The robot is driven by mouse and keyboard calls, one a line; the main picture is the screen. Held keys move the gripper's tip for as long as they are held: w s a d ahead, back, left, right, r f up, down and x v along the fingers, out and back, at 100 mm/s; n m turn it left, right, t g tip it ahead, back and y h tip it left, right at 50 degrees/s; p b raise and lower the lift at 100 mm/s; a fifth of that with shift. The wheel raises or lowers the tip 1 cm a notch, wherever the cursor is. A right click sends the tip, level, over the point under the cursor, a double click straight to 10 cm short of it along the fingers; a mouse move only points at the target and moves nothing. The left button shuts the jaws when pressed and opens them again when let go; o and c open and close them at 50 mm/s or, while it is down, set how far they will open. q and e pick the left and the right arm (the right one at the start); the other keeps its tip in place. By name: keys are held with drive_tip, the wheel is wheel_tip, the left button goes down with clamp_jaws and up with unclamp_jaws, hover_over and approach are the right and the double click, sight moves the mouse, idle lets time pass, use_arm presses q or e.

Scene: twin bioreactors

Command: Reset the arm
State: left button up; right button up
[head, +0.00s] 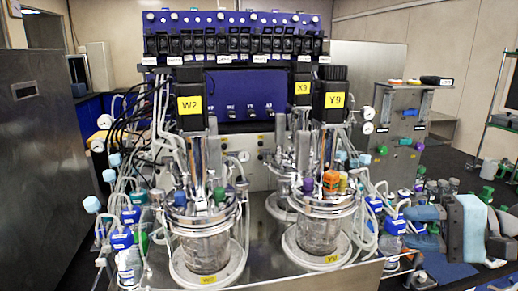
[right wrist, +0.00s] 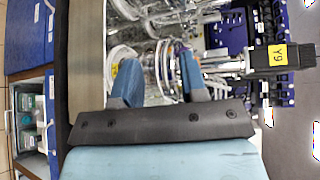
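My right gripper (head: 411,228) is at the right of the head view, its arm coming in from the right edge. Its two blue-grey fingers point left, towards the bioreactor bench. In the right wrist view the fingers (right wrist: 160,72) stand apart, with a gap between them. Clear glass and tubing show behind that gap, and nothing appears gripped. My left gripper and arm do not show in the head view.
Glass bioreactors labelled W2 (head: 204,250) and Y9 (head: 318,236) stand on the metal bench, with one marked X9 behind. Blue-labelled bottles and tubes crowd near my right gripper. A metal cabinet (head: 40,170) stands left. A blue control tower (head: 235,85) rises behind.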

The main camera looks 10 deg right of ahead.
wheel_tip(320, 180, down, 19)
drive_tip(key=w+n+t+h+p, duration=0.1)
drive_tip(key=n+t+h+p, duration=0.65)
drive_tip(key=n, duration=2.65)
drive_tip(key=s+a+f+m+g+h, duration=0.1)
drive_tip(key=s+a+f+m, duration=0.3)
drive_tip(key=f+m, duration=0.3)
drive_tip(key=s+a+f+m+g+h, duration=0.1)
drive_tip(key=s+a+f+m+g, duration=0.1)
drive_tip(key=s+f+m, duration=0.3)
drive_tip(key=s+a+f+m+g+h+b, duration=0.1)
drive_tip(key=s+a+f+m, duration=0.3)
drive_tip(key=f+m, duration=0.5)
drive_tip(key=shift+s+a+f+m, duration=0.35)
drive_tip(key=shift+a+m, duration=0.45)
drive_tip(key=shift+m, duration=0.2)
